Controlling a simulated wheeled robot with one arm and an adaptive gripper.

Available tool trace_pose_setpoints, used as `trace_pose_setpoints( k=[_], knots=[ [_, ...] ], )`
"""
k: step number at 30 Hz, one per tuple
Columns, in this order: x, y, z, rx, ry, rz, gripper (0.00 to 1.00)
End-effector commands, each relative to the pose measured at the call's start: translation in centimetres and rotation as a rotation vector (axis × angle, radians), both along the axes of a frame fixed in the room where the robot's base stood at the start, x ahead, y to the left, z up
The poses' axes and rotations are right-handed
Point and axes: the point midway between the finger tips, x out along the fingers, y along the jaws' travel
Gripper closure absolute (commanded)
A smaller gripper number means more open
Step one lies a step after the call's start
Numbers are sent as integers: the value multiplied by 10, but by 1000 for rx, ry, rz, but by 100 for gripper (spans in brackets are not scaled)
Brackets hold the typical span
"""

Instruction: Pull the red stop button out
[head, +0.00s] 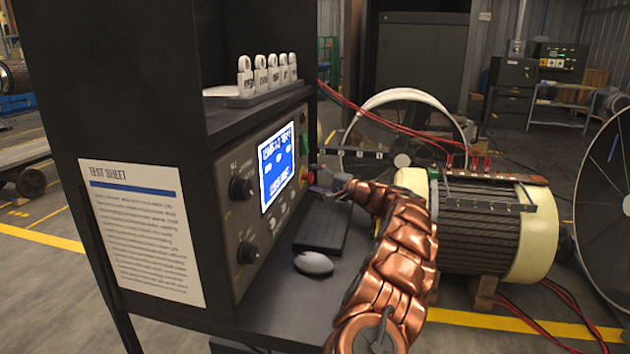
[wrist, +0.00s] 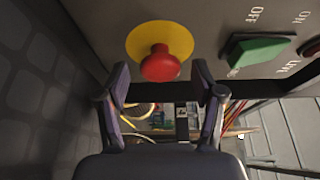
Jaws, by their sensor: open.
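The red stop button (wrist: 160,64) is a round mushroom knob on a yellow disc (wrist: 138,42), at the top middle of the wrist view. My gripper (wrist: 162,78) is open, with one finger to each side of the button, and I see no finger touching it. In the head view the button (head: 304,172) shows small at the right edge of the console panel (head: 240,215). My gripper (head: 318,182) is right beside it there, at the end of the copper arm.
A green switch (wrist: 258,52) marked OFF and ON sits right of the button in the wrist view. Below the panel, a keyboard (head: 322,228) and a mouse (head: 313,263) lie on the shelf. A lit blue screen (head: 277,168) is left of the button. A large motor (head: 480,235) stands behind my arm.

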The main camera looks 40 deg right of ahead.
Motion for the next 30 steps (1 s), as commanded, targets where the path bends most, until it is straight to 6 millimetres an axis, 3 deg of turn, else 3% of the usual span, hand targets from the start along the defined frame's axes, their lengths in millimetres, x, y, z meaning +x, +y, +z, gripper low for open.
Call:
trace_pose_setpoints(
  k=[5, 18, 24, 30],
  knots=[
    [-19, -7, 2, 3, -2, -1, 32],
    [-93, -33, 0, 1, -1, -2, 32],
    [-108, -37, 0, 0, -1, 1, 32],
    [-111, -38, 0, 0, 0, 1, 32]
  ],
)
